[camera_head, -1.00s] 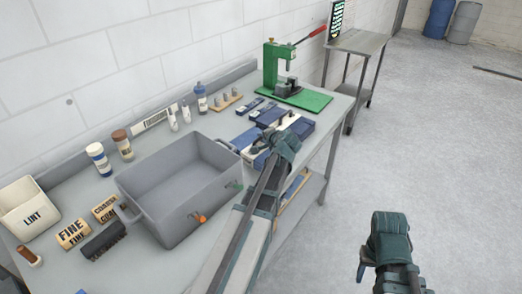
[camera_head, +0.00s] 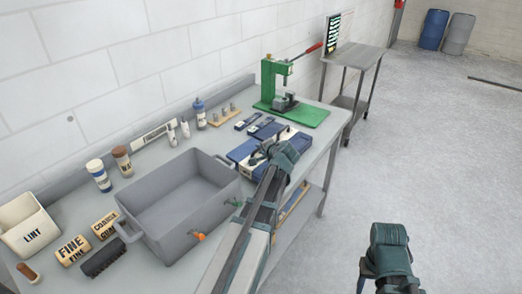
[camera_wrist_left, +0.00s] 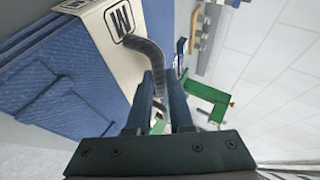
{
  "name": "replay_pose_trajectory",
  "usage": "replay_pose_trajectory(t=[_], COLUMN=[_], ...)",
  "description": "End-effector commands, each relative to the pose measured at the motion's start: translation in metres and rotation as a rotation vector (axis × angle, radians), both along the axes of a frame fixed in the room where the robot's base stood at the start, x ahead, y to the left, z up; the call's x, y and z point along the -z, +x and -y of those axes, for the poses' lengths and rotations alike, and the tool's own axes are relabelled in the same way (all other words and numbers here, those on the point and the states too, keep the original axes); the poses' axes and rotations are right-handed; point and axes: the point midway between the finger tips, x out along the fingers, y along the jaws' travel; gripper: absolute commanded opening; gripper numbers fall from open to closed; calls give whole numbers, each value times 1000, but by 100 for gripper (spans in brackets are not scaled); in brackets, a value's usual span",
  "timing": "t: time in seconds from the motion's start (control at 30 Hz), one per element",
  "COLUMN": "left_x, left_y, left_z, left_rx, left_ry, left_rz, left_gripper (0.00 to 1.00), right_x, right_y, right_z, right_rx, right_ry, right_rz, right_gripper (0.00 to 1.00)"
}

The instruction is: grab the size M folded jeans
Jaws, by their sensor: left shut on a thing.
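Blue folded jeans (camera_wrist_left: 60,95) fill the left of the left wrist view, with a pale band (camera_wrist_left: 103,28) marked M. A grey curved handle (camera_wrist_left: 153,55) runs from the band to between the fingers of my left gripper (camera_wrist_left: 163,85). The gripper is shut on this handle. In the head view my left gripper (camera_head: 266,150) is over blue folded jeans (camera_head: 243,151) at the table's right front, hiding part of them. My right arm's end (camera_head: 388,250) is low over the floor; its fingers cannot be made out.
A grey bin (camera_head: 150,235) stands left of my left arm. Smaller blue folded items (camera_head: 263,128) lie behind the jeans. A green press (camera_head: 300,110) stands at the table's far end. Bottles, a LINT box (camera_head: 28,230) and blocks line the left.

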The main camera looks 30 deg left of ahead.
Motion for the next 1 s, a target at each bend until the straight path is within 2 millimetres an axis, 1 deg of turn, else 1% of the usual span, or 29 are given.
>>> replay_pose_trajectory(t=[0.03,0.1,0.17,0.5,0.6,0.8,1.0], left_x=[-12,-20,-16,-23,-25,-27,-28], left_y=[0,0,-9,-52,-63,-78,-85], left_z=[0,0,11,77,94,118,131], left_rx=[1,1,3,5,5,3,1], left_ry=[1,2,2,3,2,3,2], left_rz=[0,1,0,0,1,0,1], left_gripper=[0,0,0,0,0,0,0], right_x=[-12,-20,-15,-22,-24,-26,-28], right_y=[0,0,0,0,0,0,0], right_z=[0,0,0,0,0,0,0], right_rx=[0,0,0,0,0,0,0], right_ry=[0,0,0,0,0,0,0], right_rz=[0,0,0,0,0,0,0], right_gripper=[50,50,50,50,50,50,50])
